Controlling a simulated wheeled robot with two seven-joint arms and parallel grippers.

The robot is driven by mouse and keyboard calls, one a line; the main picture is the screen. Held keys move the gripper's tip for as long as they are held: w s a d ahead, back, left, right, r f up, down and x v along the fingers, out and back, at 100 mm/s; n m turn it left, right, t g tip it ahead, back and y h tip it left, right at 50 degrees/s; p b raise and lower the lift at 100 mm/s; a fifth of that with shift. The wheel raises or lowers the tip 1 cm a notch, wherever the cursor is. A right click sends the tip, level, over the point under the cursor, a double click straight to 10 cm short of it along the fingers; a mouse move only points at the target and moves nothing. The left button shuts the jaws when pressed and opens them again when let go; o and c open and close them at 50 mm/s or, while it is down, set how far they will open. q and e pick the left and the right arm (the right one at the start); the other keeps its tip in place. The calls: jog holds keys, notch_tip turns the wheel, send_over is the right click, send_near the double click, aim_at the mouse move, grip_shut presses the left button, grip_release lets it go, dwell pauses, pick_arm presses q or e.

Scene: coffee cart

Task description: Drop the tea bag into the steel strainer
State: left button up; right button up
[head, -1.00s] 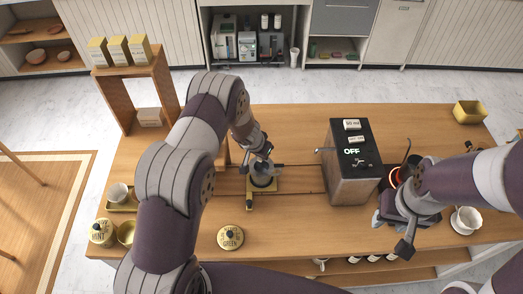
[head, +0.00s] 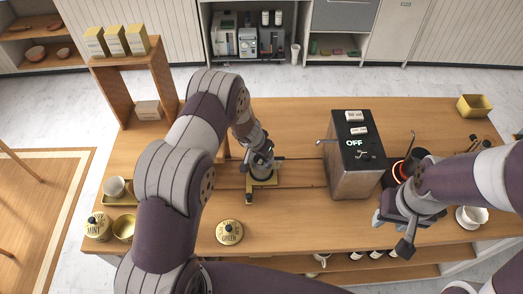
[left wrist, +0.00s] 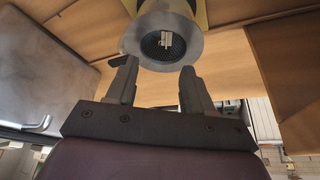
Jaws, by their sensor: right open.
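The steel strainer (left wrist: 135,44) shows in the left wrist view as a round grey rim with dark mesh inside. A small pale object, which looks like the tea bag (left wrist: 167,41), lies within the rim over the mesh. My left gripper (left wrist: 158,78) is open, its two fingers apart with nothing between them, close to the strainer. In the head view my left gripper (head: 260,168) covers most of the strainer above a brass stand (head: 262,182). My right gripper (head: 393,222) is open, at the right near the red-glowing ring.
A dark machine (head: 352,165) reading OFF stands right of the stand. A wooden shelf (head: 125,68) stands at back left. Another white cup (head: 472,215) is at right.

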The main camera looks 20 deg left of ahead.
pick_arm(q)
jog(key=shift+a+r, duration=0.1)
jog(key=shift+r, duration=0.3)
jog(key=p+v, duration=0.3)
jog(key=v, duration=0.9)
jog(key=s+a+f+g+y+b, duration=0.25)
jog(key=s+a+b, duration=0.3)
jog(key=s, duration=0.45)
jog(key=s+d+f+n+h+b, duration=0.1)
jog(key=s+d+n+b, duration=0.2)
jog(key=s+b, duration=0.8)
jog(key=shift+s+d, duration=0.45)
jog(key=shift+d, duration=0.35)
jog(key=shift+s, duration=0.1)
